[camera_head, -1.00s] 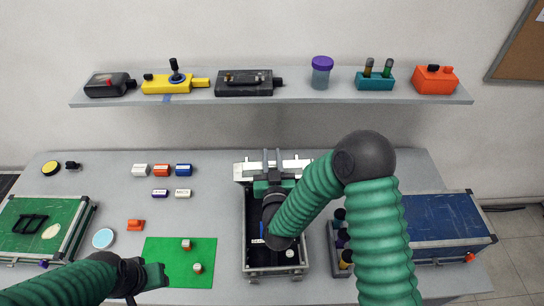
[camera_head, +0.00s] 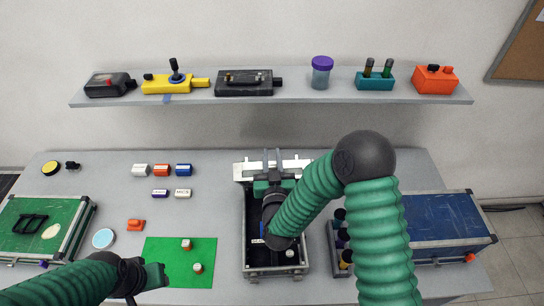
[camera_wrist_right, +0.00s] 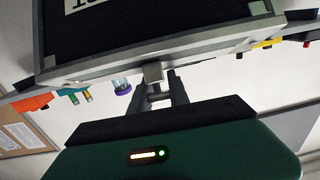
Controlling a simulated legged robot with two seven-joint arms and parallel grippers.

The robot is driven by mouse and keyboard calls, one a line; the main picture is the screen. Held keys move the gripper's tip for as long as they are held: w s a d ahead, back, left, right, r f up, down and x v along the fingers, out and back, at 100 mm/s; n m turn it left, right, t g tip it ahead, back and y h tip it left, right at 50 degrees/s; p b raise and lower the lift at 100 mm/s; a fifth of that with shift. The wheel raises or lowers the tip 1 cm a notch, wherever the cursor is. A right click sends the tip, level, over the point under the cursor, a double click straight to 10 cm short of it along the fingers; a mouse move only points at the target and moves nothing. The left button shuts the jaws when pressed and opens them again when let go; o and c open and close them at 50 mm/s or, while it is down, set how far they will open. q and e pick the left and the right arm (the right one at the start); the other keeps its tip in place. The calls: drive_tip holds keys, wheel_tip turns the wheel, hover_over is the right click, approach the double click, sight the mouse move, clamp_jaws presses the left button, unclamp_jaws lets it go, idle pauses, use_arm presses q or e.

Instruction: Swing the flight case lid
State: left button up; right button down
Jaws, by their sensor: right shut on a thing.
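The open flight case (camera_head: 248,228), dark inside with a metal frame, stands at the middle of the table's front. Its lid (camera_head: 302,164) stands up at the back and shows nearly edge-on. In the right wrist view the lid (camera_wrist_right: 120,54) is a dark panel with a metal rim and a white label. My right gripper (camera_head: 273,156) is at the middle of the lid's edge, shut on a small metal tab there; the fingers also show in the wrist view (camera_wrist_right: 160,88).
A blue case (camera_head: 430,220) stands at the right and a green case (camera_head: 40,225) at the left. A green mat (camera_head: 165,258) holds two small parts. Several small blocks lie behind it. A shelf (camera_head: 300,98) with several devices runs above the table.

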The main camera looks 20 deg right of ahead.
idle(0.3)
drive_tip(key=w+d+r+g+p, duration=0.1)
drive_tip(key=w+d+r+p, duration=0.1)
drive_tip(key=w, duration=0.7)
drive_tip(key=shift+r, duration=0.4)
